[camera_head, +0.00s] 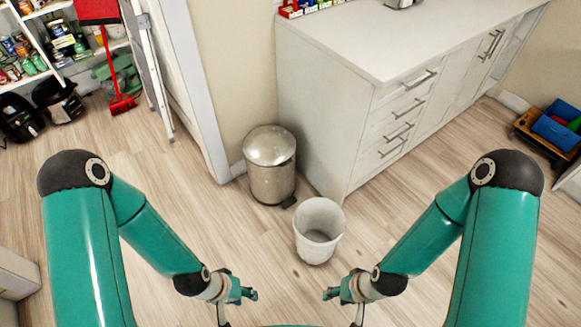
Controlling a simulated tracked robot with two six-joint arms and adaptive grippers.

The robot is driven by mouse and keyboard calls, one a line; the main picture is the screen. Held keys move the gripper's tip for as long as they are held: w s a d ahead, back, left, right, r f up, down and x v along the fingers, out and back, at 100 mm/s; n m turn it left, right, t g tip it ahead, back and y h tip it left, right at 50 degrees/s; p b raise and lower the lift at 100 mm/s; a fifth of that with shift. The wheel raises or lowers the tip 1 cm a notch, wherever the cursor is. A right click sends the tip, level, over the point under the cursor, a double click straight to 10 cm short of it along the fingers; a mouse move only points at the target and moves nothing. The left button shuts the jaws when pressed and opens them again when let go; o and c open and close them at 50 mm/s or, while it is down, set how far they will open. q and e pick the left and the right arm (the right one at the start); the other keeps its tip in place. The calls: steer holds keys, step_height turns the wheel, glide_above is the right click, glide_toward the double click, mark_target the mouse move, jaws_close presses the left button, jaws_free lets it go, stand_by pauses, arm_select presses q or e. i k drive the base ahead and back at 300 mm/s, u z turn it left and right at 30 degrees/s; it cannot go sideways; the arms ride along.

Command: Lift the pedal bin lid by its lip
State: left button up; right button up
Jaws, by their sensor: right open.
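The pedal bin (271,180) is a metal cylinder standing on the wooden floor, by the wall corner and the left end of the white cabinet. Its domed, shiny lid (268,146) is down. A dark pedal (288,202) shows at its foot, on the front right. My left gripper (250,294) is low in front of the bin, apart from it, and whether its fingers are parted is unclear. My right gripper (329,294) is open, below the white bucket in the picture and apart from the pedal bin. Neither gripper touches the lid.
An open white bucket (319,246) stands on the floor, front right of the pedal bin. A white drawer cabinet (352,125) rises behind them. A red broom (121,103), shelves and a folded ladder (151,70) are at left. Bare floor lies left of the bin.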

mark_target(269, 145)
steer(key=u, duration=0.1)
steer(key=i, duration=0.9)
steer(key=z, duration=0.1)
